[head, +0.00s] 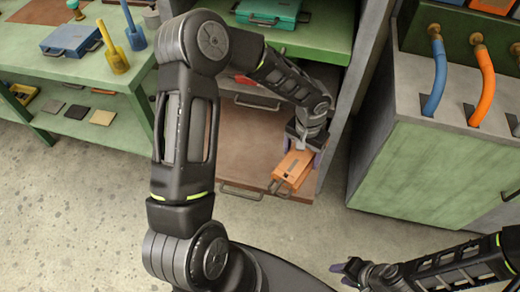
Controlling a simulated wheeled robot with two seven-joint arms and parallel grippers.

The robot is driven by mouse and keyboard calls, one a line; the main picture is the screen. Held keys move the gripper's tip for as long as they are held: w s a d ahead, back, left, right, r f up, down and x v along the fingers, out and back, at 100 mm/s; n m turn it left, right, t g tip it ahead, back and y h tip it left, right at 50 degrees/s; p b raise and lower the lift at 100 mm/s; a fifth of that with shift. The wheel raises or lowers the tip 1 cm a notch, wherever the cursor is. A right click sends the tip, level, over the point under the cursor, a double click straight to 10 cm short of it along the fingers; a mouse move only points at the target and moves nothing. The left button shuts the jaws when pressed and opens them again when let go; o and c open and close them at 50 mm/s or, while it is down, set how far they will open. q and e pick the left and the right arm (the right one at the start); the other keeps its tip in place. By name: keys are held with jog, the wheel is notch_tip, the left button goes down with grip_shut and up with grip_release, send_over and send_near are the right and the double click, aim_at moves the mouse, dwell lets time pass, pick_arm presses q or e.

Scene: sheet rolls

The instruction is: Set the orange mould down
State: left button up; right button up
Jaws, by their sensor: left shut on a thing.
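The orange mould (290,171) is a flat block with a dark handle at its lower left end. My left gripper (302,149) is shut on its upper end, and my arm reaches down to it from above. The mould is over the front right part of a pulled-out brown drawer (190,150). Whether it touches the drawer or hangs just above it, I cannot tell. My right gripper (346,272) is low at the bottom of the view, away from the mould; its finger opening is unclear.
A teal case (268,12) lies on the green shelf above the drawer. A cabinet (425,150) with blue and orange hoses stands at right. Bare floor lies in front.

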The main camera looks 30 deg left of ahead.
pick_arm(q)
jog(key=shift+w+r, duration=0.1)
jog(key=shift+w, duration=0.05)
jog(key=shift+w+a+f+b, duration=0.1)
jog(key=shift+f+b, duration=0.15)
jog(key=shift+b, duration=0.3)
jog(key=w+f+b, duration=0.1)
jog(key=b, duration=0.3)
jog(key=w+a+f+b, duration=0.1)
jog(key=w+b, duration=0.1)
jog(key=b, duration=0.3)
jog(key=w+a+f+b, duration=0.1)
jog(key=b, duration=0.3)
jog(key=shift+w+f+b, duration=0.15)
jog(key=shift+f+b, duration=0.15)
jog(key=shift+f, duration=0.05)
jog(key=d+b, duration=0.1)
jog(key=b, duration=0.5)
jog(key=w+d+b, duration=0.1)
jog(key=b, duration=0.6)
jog(key=shift+w+d+r, duration=0.15)
jog(key=shift+r, duration=0.3)
